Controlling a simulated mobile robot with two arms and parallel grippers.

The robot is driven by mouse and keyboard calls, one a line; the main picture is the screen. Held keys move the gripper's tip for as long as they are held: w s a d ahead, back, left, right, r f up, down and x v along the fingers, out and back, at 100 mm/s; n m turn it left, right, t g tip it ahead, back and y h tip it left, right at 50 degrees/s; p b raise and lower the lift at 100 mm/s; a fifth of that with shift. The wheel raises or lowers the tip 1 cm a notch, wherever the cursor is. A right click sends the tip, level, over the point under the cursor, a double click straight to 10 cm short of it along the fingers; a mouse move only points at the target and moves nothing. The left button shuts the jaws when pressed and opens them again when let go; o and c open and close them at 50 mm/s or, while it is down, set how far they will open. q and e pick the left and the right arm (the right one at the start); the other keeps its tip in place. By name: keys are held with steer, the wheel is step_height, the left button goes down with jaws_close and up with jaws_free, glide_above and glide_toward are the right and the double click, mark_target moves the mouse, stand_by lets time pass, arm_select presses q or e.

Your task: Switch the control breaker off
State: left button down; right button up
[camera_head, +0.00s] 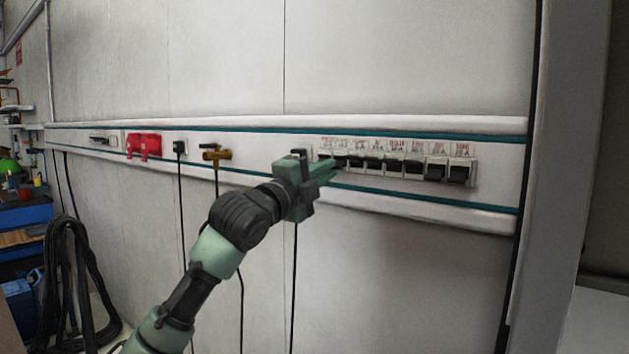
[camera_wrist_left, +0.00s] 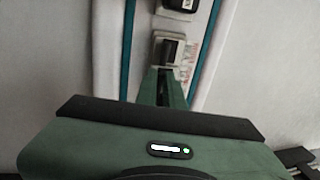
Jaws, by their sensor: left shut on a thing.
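A row of breakers (camera_head: 413,168) with dark levers and red labels sits on the white wall rail. The labels are too small to read, so I cannot tell which one is the control breaker. My left gripper (camera_head: 333,166) is at the left end of this row, its fingers pointing at the panel. Its fingers (camera_wrist_left: 163,88) are shut on a breaker lever, which they hide. A neighbouring breaker (camera_wrist_left: 170,48) shows just beyond the fingertips in the left wrist view. The levers at the right end of the row appear clear of the gripper. My right gripper is not in view.
A black plug (camera_head: 298,153) is on the rail left of the breakers. Further left are a brass valve (camera_head: 217,155), another plug (camera_head: 180,147) and red fittings (camera_head: 144,145). Cables hang down the wall. A coiled black hose (camera_head: 70,290) hangs at the lower left.

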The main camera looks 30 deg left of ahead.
arm_select(q)
steer(key=shift+d+f, duration=0.1)
steer(key=shift+d, duration=0.05)
stand_by(0.3)
steer(key=c, duration=1.5)
jaws_free()
steer(key=shift+d, duration=0.15)
steer(key=b+v, duration=0.3)
steer(key=v, duration=0.4)
steer(key=shift+s, duration=0.35)
steer(key=shift+a, duration=0.25)
